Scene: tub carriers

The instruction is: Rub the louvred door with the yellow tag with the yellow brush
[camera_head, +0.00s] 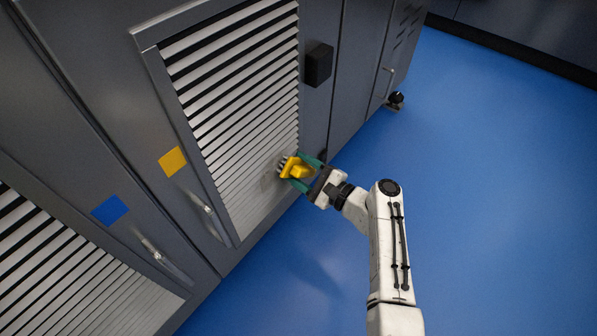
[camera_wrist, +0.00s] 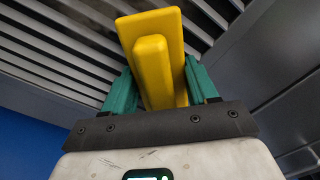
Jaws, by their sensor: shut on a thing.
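The louvred door (camera_head: 231,112) with the yellow tag (camera_head: 172,161) fills the upper middle of the head view. Its pale slats also show in the wrist view (camera_wrist: 62,48). My gripper (camera_head: 302,172) is shut on the yellow brush (camera_head: 297,168), near the lower right edge of the slats. In the wrist view the brush (camera_wrist: 154,62) stands between the two green fingers. Its bristle side faces the slats in the head view. I cannot tell for certain whether the bristles touch them.
A second louvred door (camera_head: 72,290) with a blue tag (camera_head: 110,209) is at the lower left. Door handles (camera_head: 207,211) stick out beside the slats. A black box (camera_head: 319,64) juts from the cabinet on the right. The blue floor (camera_head: 480,190) is clear at right.

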